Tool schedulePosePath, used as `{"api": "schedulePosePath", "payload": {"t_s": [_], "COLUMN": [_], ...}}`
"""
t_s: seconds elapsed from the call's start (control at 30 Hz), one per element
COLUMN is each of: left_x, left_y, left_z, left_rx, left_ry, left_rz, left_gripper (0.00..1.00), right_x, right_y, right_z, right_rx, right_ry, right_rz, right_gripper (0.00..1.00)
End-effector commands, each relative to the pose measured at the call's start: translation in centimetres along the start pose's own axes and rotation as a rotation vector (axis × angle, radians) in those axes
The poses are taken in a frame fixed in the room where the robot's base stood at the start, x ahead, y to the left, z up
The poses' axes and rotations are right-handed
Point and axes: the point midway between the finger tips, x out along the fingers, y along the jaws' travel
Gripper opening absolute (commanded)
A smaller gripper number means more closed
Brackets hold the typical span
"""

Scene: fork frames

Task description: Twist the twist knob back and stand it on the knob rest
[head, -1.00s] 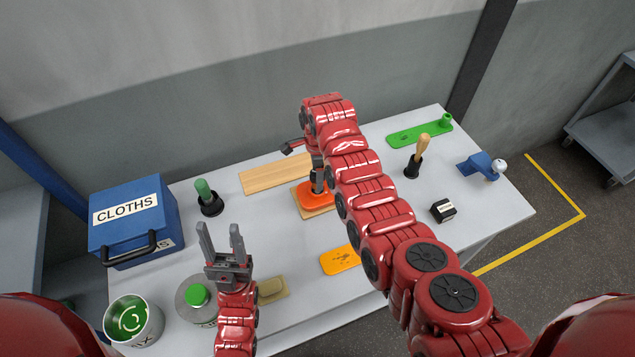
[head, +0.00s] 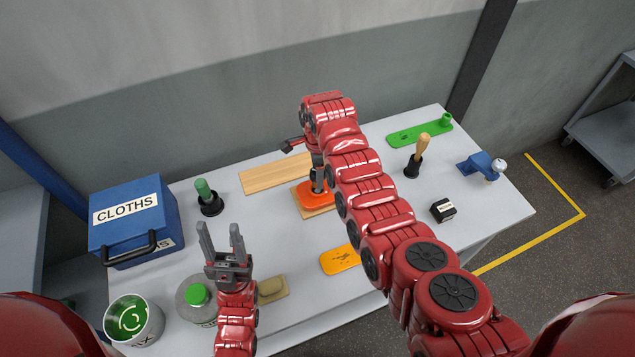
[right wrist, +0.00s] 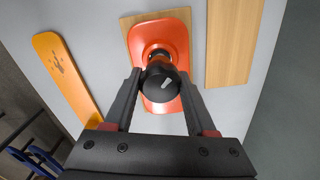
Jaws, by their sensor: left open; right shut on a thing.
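The twist knob (right wrist: 163,84) is black and round with a white mark on its face. It is over an orange-red plate (right wrist: 178,42), which lies on a wooden board. My right gripper (right wrist: 160,78) is shut on the knob, with one finger on each side. In the head view my right arm partly hides the orange-red plate (head: 309,194). My left gripper (head: 218,226) is open and empty above the front left of the table. I cannot tell for sure which piece is the knob rest.
A long wooden board (head: 272,174) lies behind the plate and a yellow-orange plate (head: 338,261) in front. At left are a blue cloths box (head: 130,225), a green-handled tool (head: 205,194) and a tin (head: 133,322). A green plate (head: 415,133) and a black block (head: 443,211) are at right.

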Motion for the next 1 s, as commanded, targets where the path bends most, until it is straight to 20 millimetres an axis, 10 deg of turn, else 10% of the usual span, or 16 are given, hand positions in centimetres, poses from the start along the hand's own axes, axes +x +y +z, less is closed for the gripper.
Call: {"api": "schedulePosePath", "payload": {"t_s": [1.0], "left_x": [0.6], "left_y": [0.0], "left_z": [-0.1], "left_rx": [0.0], "left_ry": [0.0], "left_rz": [0.0], "left_gripper": [0.5], "right_x": [-4.5], "right_y": [0.0], "right_z": [0.0], "right_rx": [0.0], "right_ry": [0.0], "right_rz": [-0.001], "right_gripper": [0.0]}}
